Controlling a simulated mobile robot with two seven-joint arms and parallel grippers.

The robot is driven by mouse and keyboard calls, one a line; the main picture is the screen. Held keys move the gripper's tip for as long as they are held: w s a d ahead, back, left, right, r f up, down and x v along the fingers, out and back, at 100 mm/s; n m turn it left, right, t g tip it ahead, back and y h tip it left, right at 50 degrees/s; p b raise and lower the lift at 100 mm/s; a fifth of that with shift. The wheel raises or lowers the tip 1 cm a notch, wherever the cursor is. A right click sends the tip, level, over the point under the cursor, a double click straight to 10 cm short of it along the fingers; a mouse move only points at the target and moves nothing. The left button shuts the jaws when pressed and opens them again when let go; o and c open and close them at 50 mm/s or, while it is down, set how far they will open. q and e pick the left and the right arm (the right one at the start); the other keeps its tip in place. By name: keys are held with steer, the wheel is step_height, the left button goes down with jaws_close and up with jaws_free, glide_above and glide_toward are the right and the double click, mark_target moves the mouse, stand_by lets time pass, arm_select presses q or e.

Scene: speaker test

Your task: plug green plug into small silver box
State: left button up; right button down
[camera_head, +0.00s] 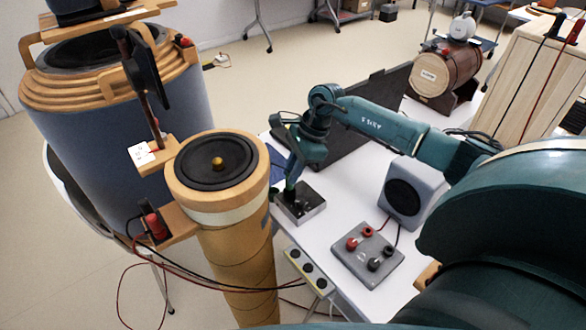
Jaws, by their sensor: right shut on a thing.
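My right arm comes in from the right, and its gripper (290,183) points down over the small silver box (312,209). The gripper is shut on a small green thing, likely the green plug, mostly hidden by the fingers and the arm's wrist. Its lower end is at the top face of the box; I cannot tell whether it is in a socket or just above it. The box has a dark top and bright silver sides, and sits at the left edge of the white table (350,208). My left gripper is not in view.
A grey box with red and black terminals (368,253) and a small grey speaker (402,193) stand right of the silver box. A tall wooden column speaker (238,215) stands close on the left. A dark panel (365,125) stands behind. Cables hang below the table's left edge.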

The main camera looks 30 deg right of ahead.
steer(key=shift+f+b, duration=0.65)
steer(key=shift+f, duration=0.15)
stand_by(0.4)
steer(key=c, duration=0.9)
jaws_free()
steer(key=shift+o, duration=0.2)
steer(key=shift+r, duration=0.1)
steer(key=shift+r+p, duration=1.45)
steer(key=shift+r, duration=1)
